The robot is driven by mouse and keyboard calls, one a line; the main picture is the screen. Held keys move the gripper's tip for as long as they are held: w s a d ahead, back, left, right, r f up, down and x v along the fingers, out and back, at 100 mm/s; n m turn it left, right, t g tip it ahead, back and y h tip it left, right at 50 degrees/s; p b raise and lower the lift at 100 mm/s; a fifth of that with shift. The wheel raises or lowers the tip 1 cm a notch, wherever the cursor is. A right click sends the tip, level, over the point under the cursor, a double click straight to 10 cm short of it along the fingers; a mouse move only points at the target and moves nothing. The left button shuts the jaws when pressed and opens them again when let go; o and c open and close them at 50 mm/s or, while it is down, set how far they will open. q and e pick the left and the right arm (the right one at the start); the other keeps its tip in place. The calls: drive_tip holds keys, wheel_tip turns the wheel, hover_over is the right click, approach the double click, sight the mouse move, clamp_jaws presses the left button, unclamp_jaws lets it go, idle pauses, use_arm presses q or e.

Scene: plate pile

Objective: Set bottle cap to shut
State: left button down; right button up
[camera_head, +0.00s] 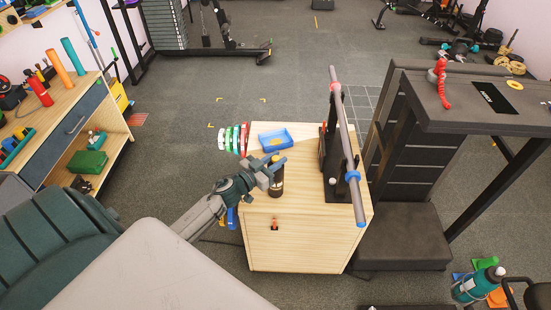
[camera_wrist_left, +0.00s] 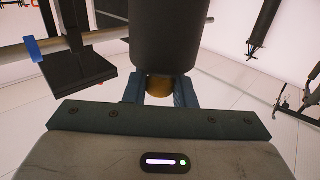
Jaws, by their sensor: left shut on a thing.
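A dark bottle (camera_head: 277,187) with a tan band stands on the light wooden cabinet top, near its front left part. My left gripper (camera_head: 276,165) reaches in from the left and is shut at the bottle's upper part. In the left wrist view, the blue fingers (camera_wrist_left: 159,90) sit either side of a tan-gold part (camera_wrist_left: 159,86), with the dark cylinder of the bottle (camera_wrist_left: 170,35) beyond. The cap is largely hidden by the gripper, and I cannot tell whether it is open or shut. My right gripper is not in view.
A blue tray (camera_head: 275,147) lies behind the bottle on the cabinet (camera_head: 300,245). A black stand holding a long grey bar (camera_head: 347,140) is to the right. Coloured discs (camera_head: 233,139) are at the cabinet's left edge.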

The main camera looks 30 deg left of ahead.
use_arm(q)
drive_tip(key=c, duration=1.2)
unclamp_jaws()
drive_tip(key=shift+f, duration=0.2)
drive_tip(key=shift+s+a+f+b, duration=0.1)
drive_tip(key=shift+s+a+b, duration=0.15)
drive_tip(key=shift+s, duration=0.2)
drive_tip(key=b+v, duration=0.3)
drive_tip(key=v, duration=0.2)
drive_tip(key=shift+s, duration=0.3)
approach(273, 162)
drive_tip(key=shift+w+f+p, duration=0.2)
drive_tip(key=shift+w+p, duration=0.1)
drive_tip(key=shift+p, duration=0.1)
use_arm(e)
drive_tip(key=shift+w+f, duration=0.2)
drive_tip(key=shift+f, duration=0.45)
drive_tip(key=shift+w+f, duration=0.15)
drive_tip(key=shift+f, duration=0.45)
use_arm(q)
drive_tip(key=shift+d, duration=0.1)
